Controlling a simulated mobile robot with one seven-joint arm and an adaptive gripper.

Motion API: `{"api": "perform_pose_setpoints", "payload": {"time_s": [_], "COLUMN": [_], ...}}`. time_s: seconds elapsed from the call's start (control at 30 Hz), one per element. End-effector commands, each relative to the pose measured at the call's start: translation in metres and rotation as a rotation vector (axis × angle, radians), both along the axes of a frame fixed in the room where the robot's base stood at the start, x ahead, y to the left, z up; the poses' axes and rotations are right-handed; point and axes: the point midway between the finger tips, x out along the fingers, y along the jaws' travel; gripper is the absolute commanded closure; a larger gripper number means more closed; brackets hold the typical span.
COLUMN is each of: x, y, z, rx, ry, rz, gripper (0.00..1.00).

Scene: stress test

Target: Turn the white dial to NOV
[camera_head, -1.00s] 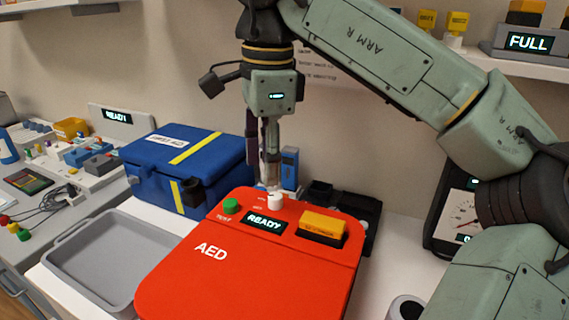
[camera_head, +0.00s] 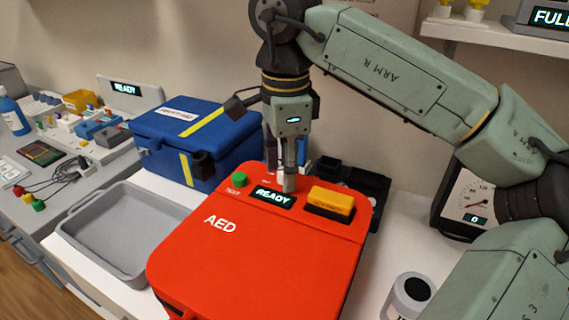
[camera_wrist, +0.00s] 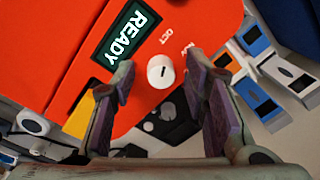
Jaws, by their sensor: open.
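The white dial (camera_wrist: 160,71) is on the top of the red AED case (camera_head: 255,255), beside the READY display (camera_head: 273,197). In the wrist view the dial has a short dark mark on its face. An OCT label is readable above it, and a second label to its right is partly hidden by a finger. My gripper (camera_head: 289,183) points down over this spot and hides the dial in the head view. In the wrist view my gripper (camera_wrist: 159,74) is open, with one finger on each side of the dial and visible gaps between.
A green button (camera_head: 239,180) and a yellow block (camera_head: 331,201) flank the display. A gauge (camera_head: 466,205) stands at right.

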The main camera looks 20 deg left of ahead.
Motion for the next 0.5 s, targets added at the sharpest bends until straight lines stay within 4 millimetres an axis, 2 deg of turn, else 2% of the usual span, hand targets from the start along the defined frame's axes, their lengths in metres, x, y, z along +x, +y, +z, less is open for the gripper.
{"api": "perform_pose_setpoints", "payload": {"time_s": [0.07, 0.5], "x": [0.0001, 0.0000], "y": [0.0000, 0.0001], "z": [0.0002, 0.0005], "rx": [0.000, 0.000], "ry": [0.000, 0.000], "rz": [0.000, 0.000], "gripper": [0.62, 0.92]}}
